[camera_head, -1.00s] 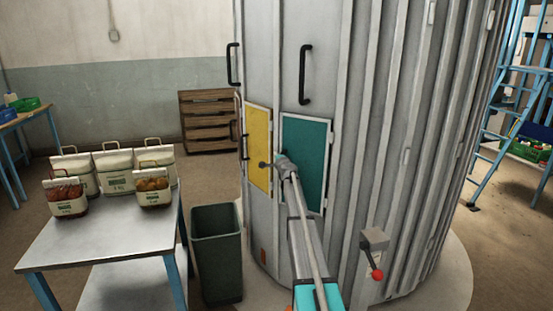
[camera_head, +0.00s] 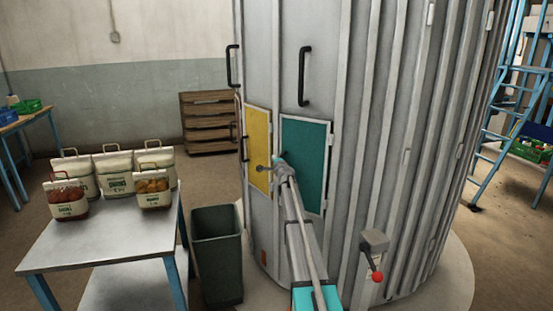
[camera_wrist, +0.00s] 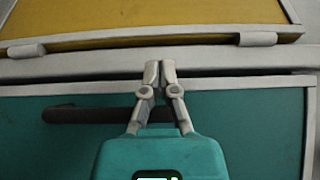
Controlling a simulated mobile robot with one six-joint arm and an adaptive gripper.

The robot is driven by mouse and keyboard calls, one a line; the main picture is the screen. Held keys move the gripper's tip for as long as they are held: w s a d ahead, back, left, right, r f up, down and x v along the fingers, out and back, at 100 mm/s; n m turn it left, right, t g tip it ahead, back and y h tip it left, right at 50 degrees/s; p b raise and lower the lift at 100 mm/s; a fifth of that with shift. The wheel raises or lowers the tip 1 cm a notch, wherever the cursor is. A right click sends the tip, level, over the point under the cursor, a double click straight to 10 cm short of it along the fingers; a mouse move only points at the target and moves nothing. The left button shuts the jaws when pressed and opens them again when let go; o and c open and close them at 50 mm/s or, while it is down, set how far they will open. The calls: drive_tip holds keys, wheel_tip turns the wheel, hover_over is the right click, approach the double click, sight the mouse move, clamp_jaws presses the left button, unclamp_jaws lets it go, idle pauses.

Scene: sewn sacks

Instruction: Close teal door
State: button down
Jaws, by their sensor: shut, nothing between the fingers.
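The teal door (camera_head: 307,165) is a framed panel low on the grey metal silo. It looks flush or nearly flush with the wall in the head view. In the wrist view, the teal door (camera_wrist: 250,125) fills the lower half, with a dark gap along its upper edge. Its black bar handle (camera_wrist: 85,114) lies partly behind my gripper. My gripper (camera_wrist: 160,68) is shut, its fingertips together near the door's upper edge in that view. I cannot tell whether they touch it. In the head view my gripper (camera_head: 279,160) is at the teal door's left side.
A yellow door (camera_head: 257,148) is left of the teal one. A lever box with a red knob (camera_head: 376,276) is on the silo at lower right. A dark bin (camera_head: 217,256) and a table (camera_head: 105,240) with several sacks stand to the left.

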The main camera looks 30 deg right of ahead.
drive_tip(key=s+a, duration=0.5)
drive_tip(key=a, duration=0.5)
drive_tip(key=shift+s+a, duration=0.15)
drive_tip(key=shift+a, duration=0.05)
